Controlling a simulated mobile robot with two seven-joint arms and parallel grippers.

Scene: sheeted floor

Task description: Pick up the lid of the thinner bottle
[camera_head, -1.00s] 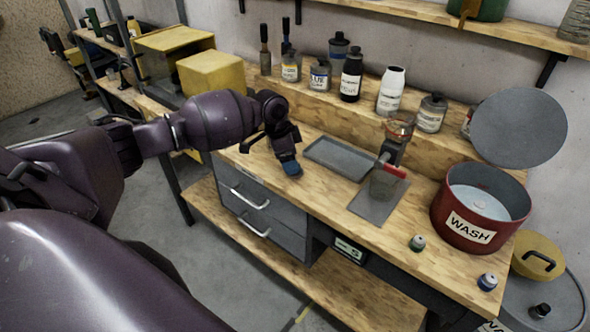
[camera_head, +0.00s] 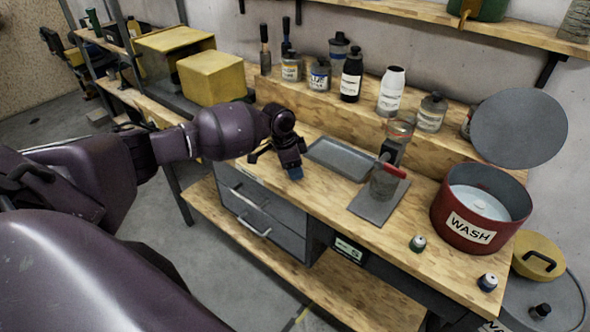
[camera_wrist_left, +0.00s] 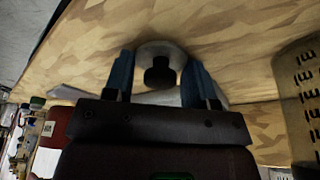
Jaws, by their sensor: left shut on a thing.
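My left gripper (camera_head: 294,173) is low over the front of the workbench, left of the grey tray. In the left wrist view its blue fingers (camera_wrist_left: 160,80) stand on both sides of a small round grey lid (camera_wrist_left: 178,52) with a black knob, and they are shut on it. The head view does not show this lid clearly. Several bottles and cans stand on the raised back shelf, among them a black bottle (camera_head: 351,76) and a white bottle (camera_head: 390,92). Their labels are too small to tell which is the thinner bottle. My right gripper is not in view.
A grey tray (camera_head: 340,160) and a red-handled device (camera_head: 391,168) stand right of my gripper. A red WASH pot (camera_head: 460,228) with a raised round lid (camera_head: 518,127) is farther right. Grey drawers (camera_head: 255,210) are below.

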